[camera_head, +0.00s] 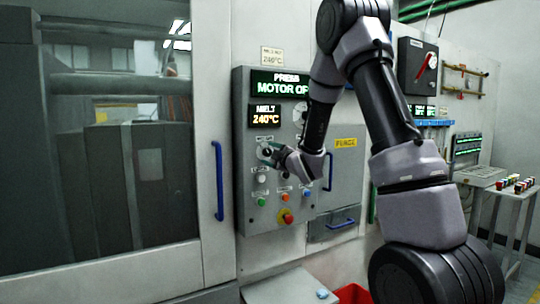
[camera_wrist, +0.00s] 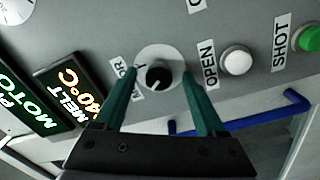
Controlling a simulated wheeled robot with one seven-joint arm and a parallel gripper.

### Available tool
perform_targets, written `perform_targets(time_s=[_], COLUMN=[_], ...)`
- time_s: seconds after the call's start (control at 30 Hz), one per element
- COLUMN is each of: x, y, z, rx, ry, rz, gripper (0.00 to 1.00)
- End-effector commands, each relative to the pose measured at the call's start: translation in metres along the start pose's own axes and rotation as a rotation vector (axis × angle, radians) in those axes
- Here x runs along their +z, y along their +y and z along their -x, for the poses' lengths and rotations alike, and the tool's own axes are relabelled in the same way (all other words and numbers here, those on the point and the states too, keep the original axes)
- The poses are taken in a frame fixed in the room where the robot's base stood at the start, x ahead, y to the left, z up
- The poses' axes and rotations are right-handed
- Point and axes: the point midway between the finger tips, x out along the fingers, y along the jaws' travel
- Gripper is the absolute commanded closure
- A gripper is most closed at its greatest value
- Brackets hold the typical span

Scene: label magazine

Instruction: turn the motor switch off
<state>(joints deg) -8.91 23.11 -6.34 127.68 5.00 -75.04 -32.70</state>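The motor switch is a round black knob (camera_wrist: 158,75) with a pale pointer mark on a light disc. Its label, partly hidden by a finger, shows "OR". My gripper (camera_wrist: 159,78) is open, with one green finger on each side of the knob and a visible gap at both sides. In the head view my gripper (camera_head: 268,152) is at the panel's left part and hides the knob there. The control panel (camera_head: 245,205) has a display (camera_head: 281,84) reading "PRESS MOTOR OF", with its end cut off by my arm.
The white OPEN button (camera_wrist: 236,62) and green SHOT button (camera_wrist: 308,39) lie right of the knob in the wrist view. A red emergency button (camera_head: 286,217) is low on the panel. A blue door handle (camera_head: 218,180) stands to its left. A MELT display (camera_head: 265,116) reads 240°C.

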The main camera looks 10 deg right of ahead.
Motion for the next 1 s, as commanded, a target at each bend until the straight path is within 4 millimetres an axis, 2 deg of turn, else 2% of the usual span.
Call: perform_targets(time_s=[0.27,0.37,0.8,1.0], x=[0.000,0.000,0.000,0.000], y=[0.001,0.001,0.001,0.000], z=[0.001,0.007,0.088,0.106], rx=[0.001,0.002,0.001,0.001], ry=[0.001,0.001,0.000,0.000], rz=[-0.001,0.000,0.000,-0.001], gripper=[0.28,0.28,0.28,0.28])
